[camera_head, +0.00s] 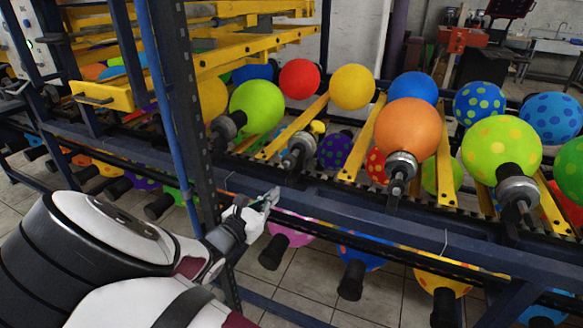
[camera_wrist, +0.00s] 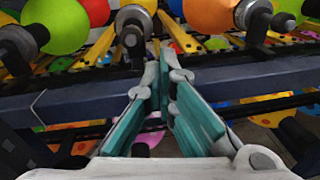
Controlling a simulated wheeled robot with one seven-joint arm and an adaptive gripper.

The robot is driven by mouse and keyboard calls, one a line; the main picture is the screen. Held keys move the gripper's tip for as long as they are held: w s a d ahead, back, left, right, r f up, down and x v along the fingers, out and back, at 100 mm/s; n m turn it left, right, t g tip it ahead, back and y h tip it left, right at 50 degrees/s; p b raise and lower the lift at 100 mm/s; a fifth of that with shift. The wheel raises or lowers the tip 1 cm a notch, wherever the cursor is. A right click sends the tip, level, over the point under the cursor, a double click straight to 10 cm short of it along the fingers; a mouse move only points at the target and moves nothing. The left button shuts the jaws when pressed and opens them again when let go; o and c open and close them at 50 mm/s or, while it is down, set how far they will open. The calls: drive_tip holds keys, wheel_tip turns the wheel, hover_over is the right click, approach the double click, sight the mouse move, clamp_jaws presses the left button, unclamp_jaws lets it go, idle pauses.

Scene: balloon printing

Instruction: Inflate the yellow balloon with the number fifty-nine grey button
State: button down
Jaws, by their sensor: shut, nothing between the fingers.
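A round yellow balloon (camera_head: 352,87) is inflated in the back row, between a red and a blue one. A small yellow shape (camera_head: 317,128) shows beside a metal nozzle (camera_head: 298,147) that has no large balloon on it; I cannot tell whether it is a limp balloon. That nozzle also seems to show in the wrist view (camera_wrist: 133,24). My gripper (camera_head: 270,197) is shut and empty, in front of the dark blue rail and below the nozzle. Its teal fingers (camera_wrist: 165,75) point toward the rail in the wrist view. I cannot make out a grey button numbered fifty-nine.
A dark blue rail (camera_head: 350,210) crosses in front of my gripper. A dark perforated post (camera_head: 185,120) stands just left of it. An orange balloon (camera_head: 407,127) and a spotted green one (camera_head: 501,145) sit on nozzles to the right. A pale control box (camera_head: 14,45) is at the upper left.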

sight(287, 166)
drive_tip(key=a, duration=0.1)
drive_tip(key=a+f+n+t, duration=0.1)
drive_tip(key=a+n+y, duration=0.1)
drive_tip(key=shift+w+a+f, duration=0.1)
drive_tip(key=shift+w+f, duration=0.1)
drive_tip(key=shift+w, duration=0.15)
drive_tip(key=shift+w, duration=0.1)
drive_tip(key=x, duration=1.3)
drive_tip(key=shift+w+r+b, duration=0.15)
drive_tip(key=shift+w+b, duration=0.15)
drive_tip(key=shift+w, duration=0.15)
